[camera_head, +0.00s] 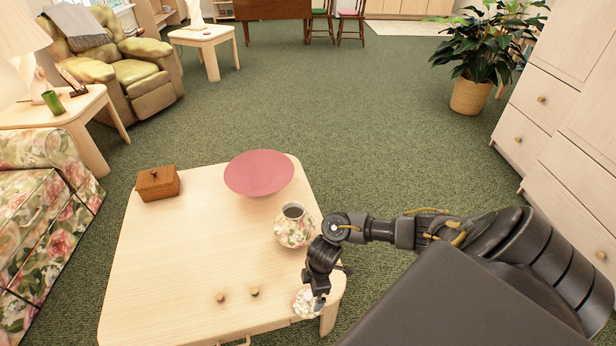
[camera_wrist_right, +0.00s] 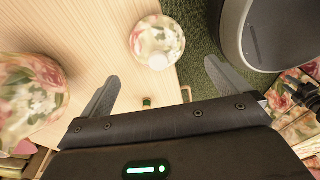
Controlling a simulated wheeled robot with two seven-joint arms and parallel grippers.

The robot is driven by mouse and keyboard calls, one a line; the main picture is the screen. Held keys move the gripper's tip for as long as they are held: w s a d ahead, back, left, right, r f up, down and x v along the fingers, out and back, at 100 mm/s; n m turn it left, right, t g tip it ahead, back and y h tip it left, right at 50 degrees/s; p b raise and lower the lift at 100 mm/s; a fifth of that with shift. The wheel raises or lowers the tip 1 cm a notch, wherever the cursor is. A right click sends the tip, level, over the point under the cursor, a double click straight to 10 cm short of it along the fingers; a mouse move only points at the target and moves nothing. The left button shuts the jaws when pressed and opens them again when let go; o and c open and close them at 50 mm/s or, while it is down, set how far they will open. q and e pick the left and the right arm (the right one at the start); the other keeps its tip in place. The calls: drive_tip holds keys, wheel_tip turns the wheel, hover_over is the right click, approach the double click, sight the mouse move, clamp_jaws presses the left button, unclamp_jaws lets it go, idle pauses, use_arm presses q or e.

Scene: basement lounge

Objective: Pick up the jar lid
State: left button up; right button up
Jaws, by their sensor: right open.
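The jar lid (camera_head: 304,302) is a floral disc with a white knob. It lies on the light wooden table (camera_head: 185,250) near its front right corner. In the right wrist view the lid (camera_wrist_right: 152,35) is beyond the fingertips, roughly between their lines. My right gripper (camera_head: 319,292) points down just over the lid and hides part of it; its jaws (camera_wrist_right: 162,68) are open and empty. The floral jar (camera_head: 291,236) stands open, without a lid, farther back on the table; it also shows at the left of the wrist view (camera_wrist_right: 30,98). My left gripper is out of view.
A pink bowl (camera_head: 259,173) and a wooden box (camera_head: 158,185) stand at the table's back. Two small round pieces, one tan (camera_head: 221,297) and one green (camera_head: 255,291), lie left of the lid. The middle of the table is clear.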

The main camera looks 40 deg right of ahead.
sight(309, 296)
drive_tip(key=f, duration=0.3)
drive_tip(key=shift+w+a+b, duration=0.1)
drive_tip(key=shift+a+b, duration=0.15)
drive_tip(key=shift+b, duration=0.15)
drive_tip(key=shift+w+f, duration=0.1)
drive_tip(key=shift+f, duration=0.45)
drive_tip(key=f, duration=0.1)
drive_tip(key=f+b, duration=0.1)
drive_tip(key=f, duration=0.1)
drive_tip(key=f+b, duration=0.1)
drive_tip(key=shift+w+a+f, duration=0.25)
drive_tip(key=shift+w+a, duration=0.05)
drive_tip(key=shift+a, duration=0.05)
drive_tip(key=shift+f, duration=0.3)
drive_tip(key=c, duration=1)
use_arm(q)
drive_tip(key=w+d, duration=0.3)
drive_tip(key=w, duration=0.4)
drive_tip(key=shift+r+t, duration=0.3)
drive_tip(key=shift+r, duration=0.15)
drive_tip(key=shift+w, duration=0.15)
use_arm(e)
drive_tip(key=shift+r, duration=0.15)
